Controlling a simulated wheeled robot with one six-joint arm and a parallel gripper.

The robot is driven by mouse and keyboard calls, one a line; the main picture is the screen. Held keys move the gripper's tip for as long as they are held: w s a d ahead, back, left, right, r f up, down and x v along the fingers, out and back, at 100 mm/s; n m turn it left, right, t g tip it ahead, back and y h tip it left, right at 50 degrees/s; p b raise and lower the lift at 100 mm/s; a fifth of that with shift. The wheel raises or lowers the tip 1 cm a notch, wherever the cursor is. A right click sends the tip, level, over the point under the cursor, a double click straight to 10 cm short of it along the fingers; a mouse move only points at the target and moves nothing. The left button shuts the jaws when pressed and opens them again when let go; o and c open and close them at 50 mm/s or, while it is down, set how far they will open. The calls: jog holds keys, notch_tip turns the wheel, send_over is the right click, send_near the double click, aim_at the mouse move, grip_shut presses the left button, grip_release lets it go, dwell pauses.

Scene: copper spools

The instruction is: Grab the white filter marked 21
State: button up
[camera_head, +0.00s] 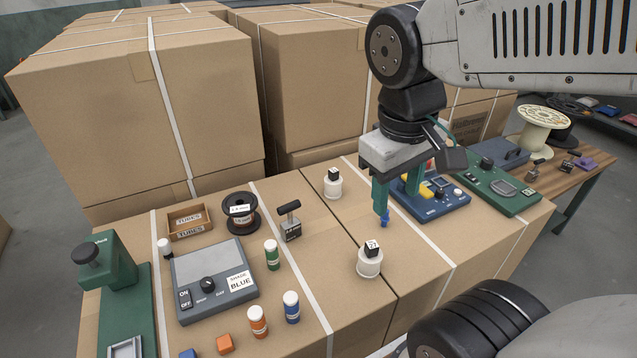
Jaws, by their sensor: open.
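Two white filters with small black cube tops stand upright on the cardboard box top. The near white filter (370,263) is close to the middle of the picture. The far white filter (333,188) stands behind it and to the left. Each cube has pale marks, too small for me to read surely, so I cannot tell which is 21. My gripper (396,195) points down with green fingers open, above and behind the near filter and right of the far one. It appears apart from both. Its right finger is partly lost against the blue device behind.
A blue device (444,206) and a green device (497,189) lie to the right. A grey control box (214,290), a black spool (240,222), a stamp (290,228) and several small coloured bottles are left. The box top between the filters is clear.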

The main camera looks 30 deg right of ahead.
jog(key=w+d+f+n+g+h, duration=0.2)
jog(key=w+d+n+h, duration=0.15)
jog(key=w, duration=0.55)
jog(key=n+t+h, duration=0.3)
jog(key=n+h, duration=0.6)
jog(key=n, duration=0.6)
send_near(338, 174)
jog(key=x, duration=0.3)
jog(key=shift+w+d+f+y, duration=0.15)
jog(key=shift+w+f+y, duration=0.1)
jog(key=shift+w+f, duration=0.15)
jog(key=shift+d+f, duration=0.2)
jog(key=shift+d, duration=0.05)
jog(key=x, duration=0.7)
jog(key=shift+w+d+r, duration=0.15)
jog(key=shift+w+r, duration=0.05)
jog(key=shift+w, duration=0.15)
grip_shut()
